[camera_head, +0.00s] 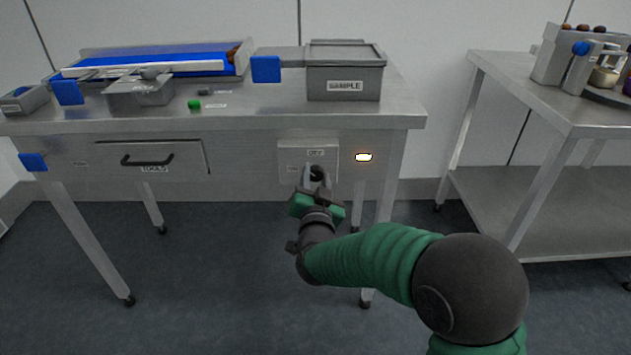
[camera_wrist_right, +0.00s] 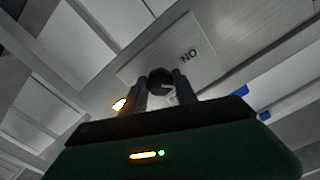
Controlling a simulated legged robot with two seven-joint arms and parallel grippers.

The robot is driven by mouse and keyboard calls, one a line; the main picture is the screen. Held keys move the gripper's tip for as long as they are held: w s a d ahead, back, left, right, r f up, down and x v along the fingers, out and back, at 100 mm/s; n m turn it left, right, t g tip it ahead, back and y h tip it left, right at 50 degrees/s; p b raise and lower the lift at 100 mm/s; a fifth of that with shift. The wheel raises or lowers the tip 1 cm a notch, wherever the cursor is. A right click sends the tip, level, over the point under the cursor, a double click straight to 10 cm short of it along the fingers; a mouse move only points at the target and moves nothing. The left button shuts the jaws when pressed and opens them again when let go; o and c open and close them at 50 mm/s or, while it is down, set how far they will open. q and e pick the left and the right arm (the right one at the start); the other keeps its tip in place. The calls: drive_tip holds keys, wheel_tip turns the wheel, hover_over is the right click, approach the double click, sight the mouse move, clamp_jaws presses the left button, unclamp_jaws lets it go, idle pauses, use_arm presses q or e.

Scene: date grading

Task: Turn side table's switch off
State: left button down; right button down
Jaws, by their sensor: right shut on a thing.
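The switch is a dark round knob (camera_head: 317,173) on a pale plate (camera_head: 290,153) set in the front of the steel table (camera_head: 240,133). In the right wrist view the knob (camera_wrist_right: 160,78) sits between the two fingers of my right gripper (camera_wrist_right: 161,92), which is shut on it. In the head view my right gripper (camera_head: 316,182) reaches up to the plate from below and partly hides the knob. An indicator lamp (camera_head: 363,157) right of the plate glows orange. One label on the plate is above the knob and another to its left. My left gripper is not in view.
A drawer (camera_head: 185,152) marked TOOLS lies left of the switch. On top are a SAMPLE box (camera_head: 345,84), a blue belt (camera_head: 180,66), blue tabs and a green button (camera_head: 194,104). A second steel table (camera_head: 560,110) stands at the right, with open floor between.

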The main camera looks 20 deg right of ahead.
drive_tip(key=m, duration=0.1)
drive_tip(key=m+b, duration=0.1)
drive_tip(key=m, duration=0.1)
drive_tip(key=m+b, duration=0.1)
drive_tip(key=shift+f+m, duration=0.25)
drive_tip(key=shift+m, duration=0.05)
drive_tip(key=shift+m+b, duration=1.15)
drive_tip(key=shift+m, duration=1.15)
drive_tip(key=c, duration=1)
unclamp_jaws()
drive_tip(key=shift+o, duration=0.2)
drive_tip(key=shift+r, duration=0.15)
